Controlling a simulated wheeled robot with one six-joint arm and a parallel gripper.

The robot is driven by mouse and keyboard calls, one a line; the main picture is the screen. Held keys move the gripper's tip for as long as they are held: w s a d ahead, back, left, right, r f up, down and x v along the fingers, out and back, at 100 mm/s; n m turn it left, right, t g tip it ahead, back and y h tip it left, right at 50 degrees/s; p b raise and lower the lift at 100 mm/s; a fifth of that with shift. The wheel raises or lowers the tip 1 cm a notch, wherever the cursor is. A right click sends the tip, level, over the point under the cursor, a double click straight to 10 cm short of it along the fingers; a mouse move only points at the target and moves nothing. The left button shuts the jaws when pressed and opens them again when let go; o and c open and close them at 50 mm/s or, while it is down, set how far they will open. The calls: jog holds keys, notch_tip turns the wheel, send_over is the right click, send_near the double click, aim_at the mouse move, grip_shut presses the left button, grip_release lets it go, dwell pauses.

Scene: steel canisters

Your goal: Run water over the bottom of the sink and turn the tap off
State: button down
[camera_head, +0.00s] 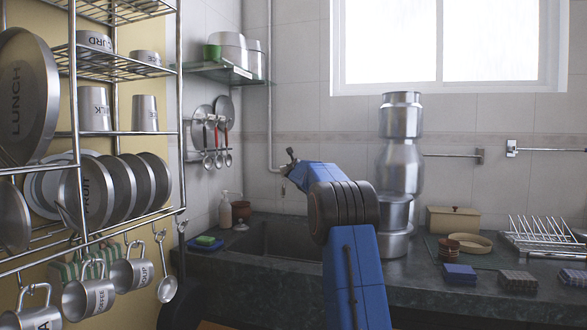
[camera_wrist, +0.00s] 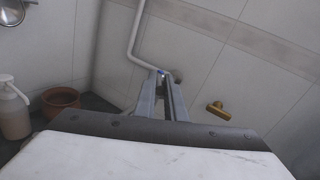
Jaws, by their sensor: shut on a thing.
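The sink (camera_head: 262,238) is a dark basin set in the counter, partly hidden behind my arm. I cannot make out water in it. My gripper (camera_head: 291,158) is above the sink by the tiled wall, at the end of the pale pipe (camera_head: 269,110). In the wrist view my gripper (camera_wrist: 166,78) is shut on a small piece at the pipe's end, which seems to be part of the tap; the fingers hide most of it. A brass fitting (camera_wrist: 219,110) sticks out of the wall to the right of the fingers.
A tall stack of steel canisters (camera_head: 401,172) stands on the counter (camera_head: 440,272) just right of my arm. A soap bottle (camera_head: 225,208) and a brown pot (camera_head: 243,211) stand left of the sink. A steel dish rack (camera_head: 72,130) fills the left side.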

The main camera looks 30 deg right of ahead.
jog(key=c, duration=1.8)
grip_release()
jog(key=shift+a, duration=0.15)
jog(key=shift+s, duration=0.2)
jog(key=v, duration=1.7)
jog(key=shift+c, duration=0.7)
